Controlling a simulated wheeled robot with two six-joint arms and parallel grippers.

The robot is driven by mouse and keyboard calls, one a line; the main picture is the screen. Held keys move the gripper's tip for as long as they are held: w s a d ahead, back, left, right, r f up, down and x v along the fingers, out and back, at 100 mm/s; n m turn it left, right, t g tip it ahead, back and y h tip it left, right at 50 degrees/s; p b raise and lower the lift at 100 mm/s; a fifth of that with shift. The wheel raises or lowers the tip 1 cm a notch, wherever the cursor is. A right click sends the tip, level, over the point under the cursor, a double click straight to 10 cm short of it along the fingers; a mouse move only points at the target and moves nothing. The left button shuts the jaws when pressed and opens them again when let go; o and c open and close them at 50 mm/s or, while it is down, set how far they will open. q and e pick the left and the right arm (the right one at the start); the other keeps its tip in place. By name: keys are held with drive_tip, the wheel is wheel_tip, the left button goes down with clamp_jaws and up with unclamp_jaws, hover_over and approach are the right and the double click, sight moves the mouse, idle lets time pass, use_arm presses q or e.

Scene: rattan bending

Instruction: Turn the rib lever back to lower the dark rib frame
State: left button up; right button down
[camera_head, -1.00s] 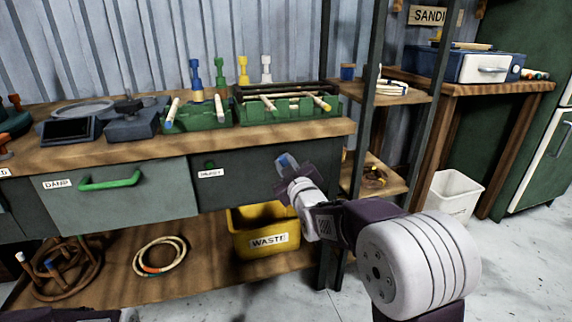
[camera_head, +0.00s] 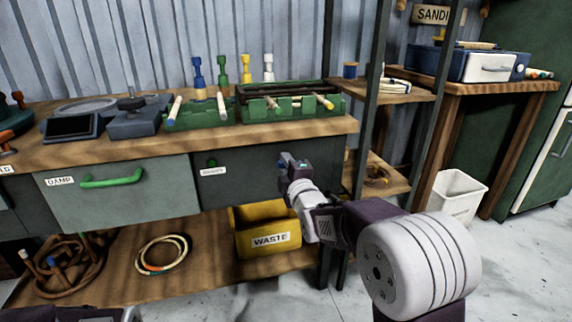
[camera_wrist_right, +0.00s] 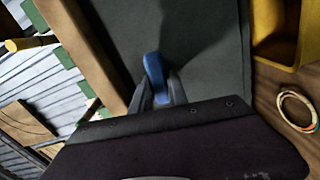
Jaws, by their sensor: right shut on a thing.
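My right gripper (camera_head: 290,162) is in front of the dark grey drawer front, below the bench top's edge. In the right wrist view its fingers (camera_wrist_right: 158,90) are shut on a small blue handle (camera_wrist_right: 154,70), which I take as the rib lever. In the head view only a bit of blue shows at the fingertips. The dark rib frame (camera_head: 285,87) lies along the green fixture (camera_head: 280,110) on the bench, above the gripper. How high it sits is hard to tell. My left gripper is not in view.
A yellow waste bin (camera_head: 268,242) stands on the lower shelf below my right gripper. Dark rack posts (camera_head: 372,130) rise just right of the fixture. A drawer with a green handle (camera_head: 110,178) is to the left. The floor at right is clear around a white bin (camera_head: 458,195).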

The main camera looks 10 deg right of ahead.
drive_tip(key=shift+f+n, duration=0.15)
drive_tip(key=shift+n, duration=0.75)
drive_tip(key=c, duration=1.3)
unclamp_jaws()
drive_tip(key=shift+s, duration=0.15)
drive_tip(key=s+p, duration=0.3)
drive_tip(key=s, duration=0.6)
drive_tip(key=shift+d, duration=0.15)
drive_tip(key=shift+w, duration=0.1)
